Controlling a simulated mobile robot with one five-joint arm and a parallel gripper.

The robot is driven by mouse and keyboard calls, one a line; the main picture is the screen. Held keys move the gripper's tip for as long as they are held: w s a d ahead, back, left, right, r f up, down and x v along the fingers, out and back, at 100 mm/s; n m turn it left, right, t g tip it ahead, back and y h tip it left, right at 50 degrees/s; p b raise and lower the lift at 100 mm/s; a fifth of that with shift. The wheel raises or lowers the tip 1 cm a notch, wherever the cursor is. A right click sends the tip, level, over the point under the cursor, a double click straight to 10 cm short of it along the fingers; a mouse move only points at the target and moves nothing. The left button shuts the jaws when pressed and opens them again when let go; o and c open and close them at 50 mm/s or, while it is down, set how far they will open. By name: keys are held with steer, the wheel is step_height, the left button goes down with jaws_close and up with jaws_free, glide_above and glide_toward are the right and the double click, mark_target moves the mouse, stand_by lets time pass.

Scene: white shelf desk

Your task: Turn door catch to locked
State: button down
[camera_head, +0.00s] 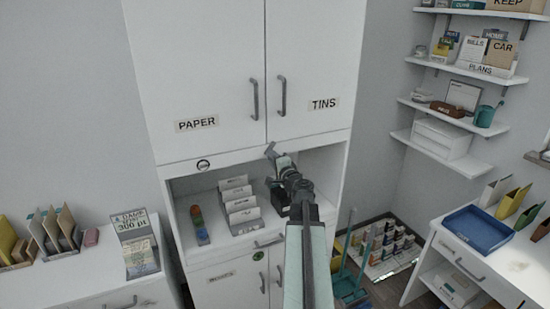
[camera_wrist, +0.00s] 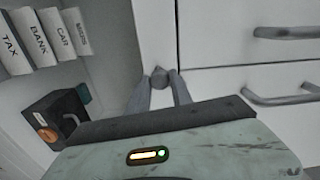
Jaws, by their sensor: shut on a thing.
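My gripper (camera_head: 271,152) reaches up to the rail just below the two upper cupboard doors, near the seam between them. In the wrist view its two grey fingers (camera_wrist: 160,80) come together on a small dark grey knob, which looks like the door catch (camera_wrist: 160,72). The fingers touch it from both sides. The catch sits on the white panel by a vertical edge. In the head view the catch is hidden behind the fingers. Whether it is turned to locked cannot be told. The upper doors (camera_head: 215,60) are closed, labelled PAPER and TINS.
An open niche below the rail holds labelled white folders (camera_head: 238,200), also in the wrist view (camera_wrist: 40,40), and a dark box (camera_wrist: 55,120). Grey door handles (camera_head: 282,95) stick out above my gripper.

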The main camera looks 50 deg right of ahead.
steer(key=shift+f+n, duration=0.1)
steer(key=shift+n, duration=3.6)
steer(key=shift+s, duration=0.1)
steer(key=c, duration=1.1)
jaws_free()
steer(key=shift+c, duration=0.2)
